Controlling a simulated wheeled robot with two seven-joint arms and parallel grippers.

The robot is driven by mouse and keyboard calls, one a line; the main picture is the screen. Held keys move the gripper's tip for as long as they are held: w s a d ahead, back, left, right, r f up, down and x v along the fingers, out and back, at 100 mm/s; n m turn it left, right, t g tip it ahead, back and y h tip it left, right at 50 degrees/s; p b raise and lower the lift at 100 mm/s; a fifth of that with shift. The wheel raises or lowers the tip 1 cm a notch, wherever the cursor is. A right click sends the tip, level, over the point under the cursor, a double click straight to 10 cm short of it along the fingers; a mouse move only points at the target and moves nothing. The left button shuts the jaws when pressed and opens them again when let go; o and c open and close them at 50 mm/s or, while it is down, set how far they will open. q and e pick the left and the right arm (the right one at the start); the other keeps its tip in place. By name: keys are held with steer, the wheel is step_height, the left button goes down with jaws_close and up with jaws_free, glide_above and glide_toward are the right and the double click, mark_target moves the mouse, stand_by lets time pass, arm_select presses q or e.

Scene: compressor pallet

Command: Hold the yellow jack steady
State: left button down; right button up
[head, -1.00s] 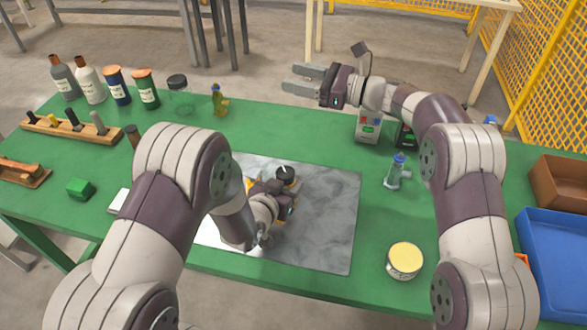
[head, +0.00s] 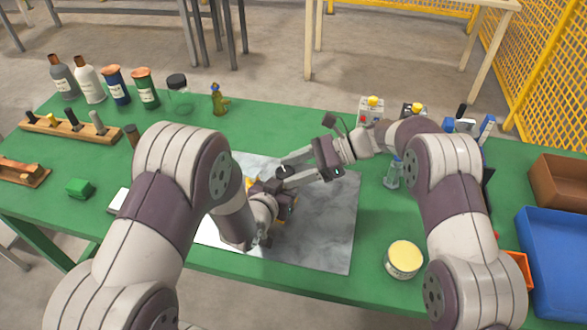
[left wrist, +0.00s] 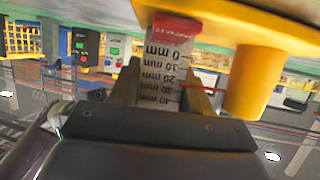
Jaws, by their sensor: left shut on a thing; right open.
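The yellow jack (head: 248,183) stands on the grey metal plate, mostly hidden by my left arm and gripper. In the left wrist view its yellow body (left wrist: 255,80) fills the upper right. A white millimetre scale with a red end (left wrist: 165,65) sits between the jaws of my left gripper (left wrist: 163,95), which is shut on it; the scale appears to be part of the jack. My right gripper (head: 288,180) is open, with its fingertips at a dark round knob (head: 282,171) above the jack. I cannot tell whether they touch it.
The metal plate (head: 330,235) lies on the green table (head: 200,130). A cream-topped tin (head: 404,259) and a small clear bottle (head: 393,174) stand to its right. Blue (head: 555,265) and brown (head: 560,182) bins are at the far right. Bottles and a wooden rack (head: 70,133) are at left.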

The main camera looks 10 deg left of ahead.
steer(key=shift+a+f, duration=0.1)
steer(key=c, duration=0.8)
steer(key=m+t, duration=0.1)
steer(key=t, duration=0.1)
steer(key=m+t, duration=0.1)
steer(key=m, duration=0.1)
steer(key=s+m+t, duration=0.1)
steer(key=t, duration=0.1)
steer(key=shift+m+t+y, duration=0.3)
steer(key=shift+m, duration=0.1)
steer(key=shift+w, duration=0.1)
steer(key=o, duration=0.8)
